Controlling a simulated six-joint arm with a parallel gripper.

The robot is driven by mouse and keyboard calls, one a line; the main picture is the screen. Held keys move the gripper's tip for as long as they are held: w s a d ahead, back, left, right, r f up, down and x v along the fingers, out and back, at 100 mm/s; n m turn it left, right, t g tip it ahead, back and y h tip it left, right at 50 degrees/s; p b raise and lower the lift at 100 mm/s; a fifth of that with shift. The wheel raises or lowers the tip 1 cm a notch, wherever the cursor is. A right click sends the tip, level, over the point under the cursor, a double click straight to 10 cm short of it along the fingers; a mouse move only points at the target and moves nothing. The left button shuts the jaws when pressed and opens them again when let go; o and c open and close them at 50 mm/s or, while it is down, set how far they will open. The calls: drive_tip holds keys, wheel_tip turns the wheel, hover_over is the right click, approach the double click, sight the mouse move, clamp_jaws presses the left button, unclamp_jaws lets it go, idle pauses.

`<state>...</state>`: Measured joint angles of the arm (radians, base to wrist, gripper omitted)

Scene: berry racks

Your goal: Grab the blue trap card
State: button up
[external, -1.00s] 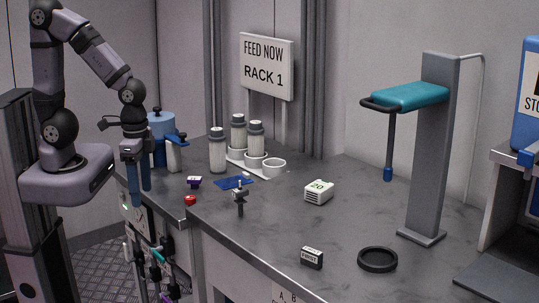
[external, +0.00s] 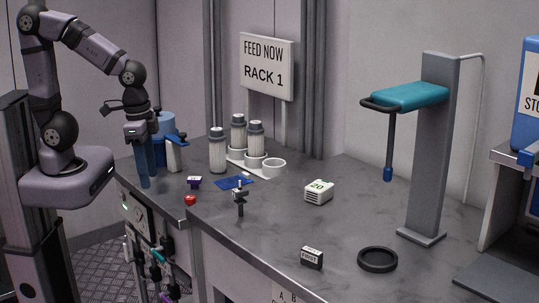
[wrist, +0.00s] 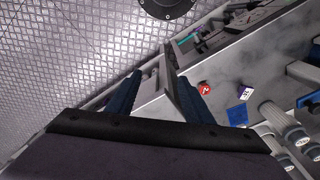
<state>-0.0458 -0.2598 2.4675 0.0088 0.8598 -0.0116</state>
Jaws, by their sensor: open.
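The blue trap card (external: 234,184) lies flat on the grey counter, in front of the white bottle rack, with a small pale thing at its upper edge. It also shows in the wrist view (wrist: 237,115), right of my fingers. My gripper (external: 146,182) points down at the counter's left end, well left of the card and apart from it. In the wrist view my gripper (wrist: 160,77) has its two blue fingers spread with nothing between them.
A purple block (external: 194,182) and a red knob-like piece (external: 190,200) stand between my gripper and the card. A small dark stand (external: 240,200) is just in front of the card. White bottles (external: 218,150) stand behind. The counter's middle is mostly clear.

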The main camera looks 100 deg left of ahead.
drive_tip(key=w+a+f+n+t+y+b, duration=0.35)
drive_tip(key=w+a+t+b, duration=0.25)
drive_tip(key=w+a+b, duration=0.75)
drive_tip(key=a+r+n+t+y, duration=0.3)
drive_tip(key=a+n+t+y, duration=0.15)
drive_tip(key=a, duration=1.25)
drive_tip(key=m, duration=0.1)
approach(245, 173)
drive_tip(key=shift+w+r+g, duration=0.35)
drive_tip(key=shift+w+g, duration=0.1)
drive_tip(key=shift+f, duration=0.45)
drive_tip(key=shift+w, duration=0.1)
drive_tip(key=shift+p+x, duration=0.65)
drive_tip(key=shift+x, duration=2.9)
drive_tip(key=shift+a+r, duration=0.1)
drive_tip(key=shift+r, duration=0.1)
drive_tip(key=c, duration=1.1)
